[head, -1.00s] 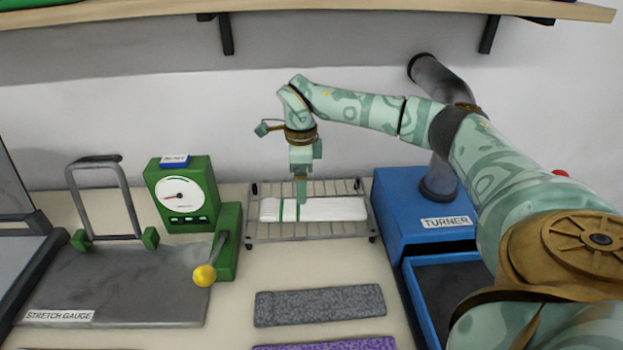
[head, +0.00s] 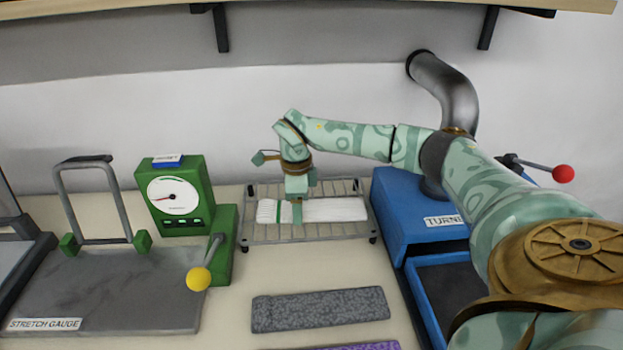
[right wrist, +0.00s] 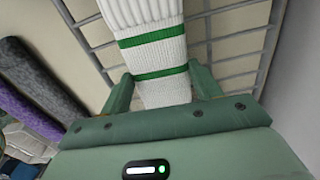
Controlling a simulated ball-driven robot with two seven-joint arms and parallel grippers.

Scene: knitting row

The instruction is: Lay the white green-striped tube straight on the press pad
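The white tube (head: 338,209) with green stripes lies flat and lengthwise on a wire rack (head: 300,231). My right gripper (head: 297,214) is lowered over its striped left part. In the right wrist view the tube (right wrist: 155,52) runs between the two fingers of my right gripper (right wrist: 160,80), one along each edge. The fingers are apart by about the tube's width, and the tube does not look pinched. I cannot tell whether they touch it. No press pad can be made out for certain. My left gripper is out of view.
A grey strip (head: 320,309) and a purple strip (head: 370,346) lie in front of the rack. The blue turner (head: 415,215) stands right. The stretch gauge (head: 110,285) and a green dial box (head: 205,182) stand left. A dark-framed grey panel (head: 18,262) is at the left edge.

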